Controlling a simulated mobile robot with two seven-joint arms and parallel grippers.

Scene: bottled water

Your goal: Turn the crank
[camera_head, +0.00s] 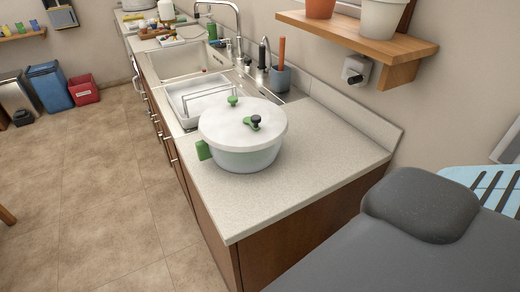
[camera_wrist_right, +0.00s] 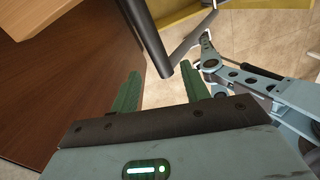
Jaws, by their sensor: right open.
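A white pot-like container (camera_head: 246,158) with green side grips stands on the counter in the head view. Its round white lid (camera_head: 232,116) carries a green knob (camera_head: 233,101) and a small dark-topped crank knob (camera_head: 255,122) with a green base. My right gripper (camera_wrist_right: 162,84) shows only in the right wrist view; its two green fingers are apart with nothing clasped between them. The container is not visible in the wrist view, so its distance from the gripper cannot be told. My left gripper is in neither view.
The light counter (camera_head: 300,170) is clear in front of and right of the container. A sink with a white rack (camera_head: 205,97) lies behind it. A wooden shelf (camera_head: 355,38) with pots overhangs at upper right. A dark bar (camera_wrist_right: 150,40) shows beyond my right fingers.

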